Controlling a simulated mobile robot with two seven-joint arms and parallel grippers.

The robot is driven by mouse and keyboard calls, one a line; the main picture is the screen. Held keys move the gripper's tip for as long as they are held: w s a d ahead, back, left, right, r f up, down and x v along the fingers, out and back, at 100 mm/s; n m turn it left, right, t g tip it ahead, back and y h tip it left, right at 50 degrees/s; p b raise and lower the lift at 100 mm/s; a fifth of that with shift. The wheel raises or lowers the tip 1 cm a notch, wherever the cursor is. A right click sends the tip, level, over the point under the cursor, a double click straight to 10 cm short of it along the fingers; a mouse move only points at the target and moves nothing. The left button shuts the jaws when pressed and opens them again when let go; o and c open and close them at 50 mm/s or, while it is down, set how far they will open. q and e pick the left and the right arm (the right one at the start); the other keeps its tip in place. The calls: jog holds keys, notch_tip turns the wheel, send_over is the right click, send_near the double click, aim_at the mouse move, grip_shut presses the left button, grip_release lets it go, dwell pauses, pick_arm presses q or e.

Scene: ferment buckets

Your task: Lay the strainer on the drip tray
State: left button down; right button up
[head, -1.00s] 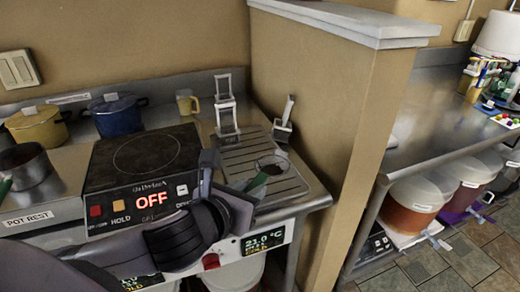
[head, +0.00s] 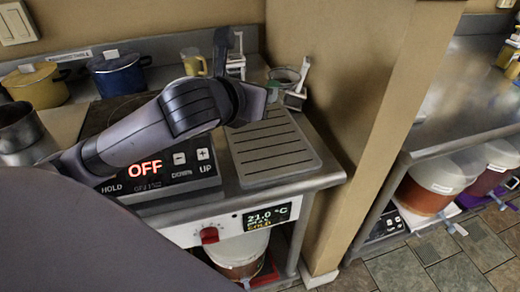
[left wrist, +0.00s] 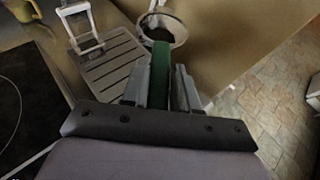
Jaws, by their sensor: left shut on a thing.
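The strainer has a round metal rim (head: 284,74) and a green handle (left wrist: 160,72). My left gripper (left wrist: 162,68) is shut on the green handle; the hoop (left wrist: 165,28) lies beyond the fingertips. The drip tray (head: 268,160) is a grey ribbed plate at the right end of the counter. The strainer hoop shows beyond the tray's far end, near the wall. In the left wrist view the tray (left wrist: 112,66) is left of the handle. I cannot tell the strainer's height. My right gripper is not in view.
A hot plate (head: 165,172) is left of the tray. Blue (head: 118,72) and yellow pots are at the back.

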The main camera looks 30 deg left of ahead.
pick_arm(q)
notch_tip(320, 180, down, 16)
jog(key=b, duration=0.3)
jog(key=shift+r, duration=0.25)
jog(key=shift+f, duration=0.2)
jog(key=c, duration=0.8)
grip_release()
jog(key=shift+c, duration=0.2)
jog(key=shift+r, duration=0.15)
